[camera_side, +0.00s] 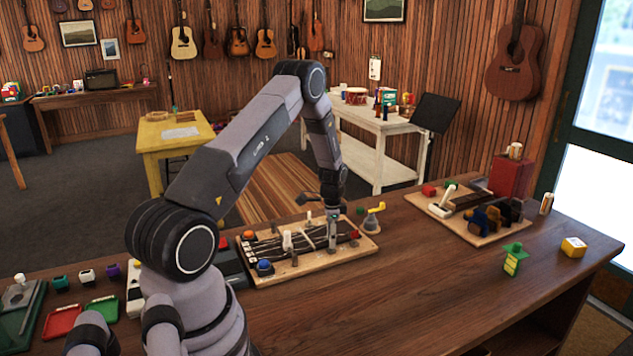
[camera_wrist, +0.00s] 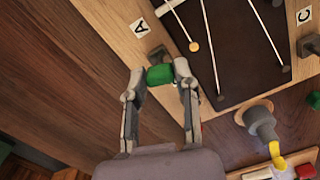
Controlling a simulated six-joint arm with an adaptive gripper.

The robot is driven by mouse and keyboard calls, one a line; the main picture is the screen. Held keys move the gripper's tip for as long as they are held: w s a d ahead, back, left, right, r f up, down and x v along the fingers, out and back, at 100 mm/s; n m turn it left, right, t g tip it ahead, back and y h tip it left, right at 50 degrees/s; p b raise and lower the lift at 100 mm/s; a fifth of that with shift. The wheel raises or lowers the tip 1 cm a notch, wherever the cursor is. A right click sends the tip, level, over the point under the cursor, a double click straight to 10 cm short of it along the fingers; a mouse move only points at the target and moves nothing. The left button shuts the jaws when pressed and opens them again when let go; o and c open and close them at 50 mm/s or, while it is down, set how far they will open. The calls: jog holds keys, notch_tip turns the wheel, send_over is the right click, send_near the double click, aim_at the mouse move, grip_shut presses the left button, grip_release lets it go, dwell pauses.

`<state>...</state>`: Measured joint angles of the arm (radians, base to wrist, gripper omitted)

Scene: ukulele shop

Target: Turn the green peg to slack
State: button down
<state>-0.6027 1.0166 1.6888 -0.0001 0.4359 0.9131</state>
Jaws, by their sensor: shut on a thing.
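The green peg (camera_wrist: 160,75) sits at the edge of a wooden board (camera_wrist: 110,18), beside a grey block and near a label "A" (camera_wrist: 140,27). My gripper (camera_wrist: 160,70) has one finger on each side of the peg and is shut on it. In the side view my gripper (camera_side: 333,240) reaches down to the near right part of the board (camera_side: 290,272). The green peg cannot be made out there. White strings (camera_wrist: 211,45) run over the board's dark panel (camera_wrist: 235,60). Which way the peg is turned is not clear.
A grey fixture with a yellow lever (camera_side: 372,220) stands just right of the board. Another board (camera_side: 480,235) lies farther right.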

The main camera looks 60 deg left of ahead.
dwell(0.5)
jog(key=c, duration=0.8)
grip_release()
jog(key=shift+c, duration=0.2)
notch_tip(320, 180, up, 12)
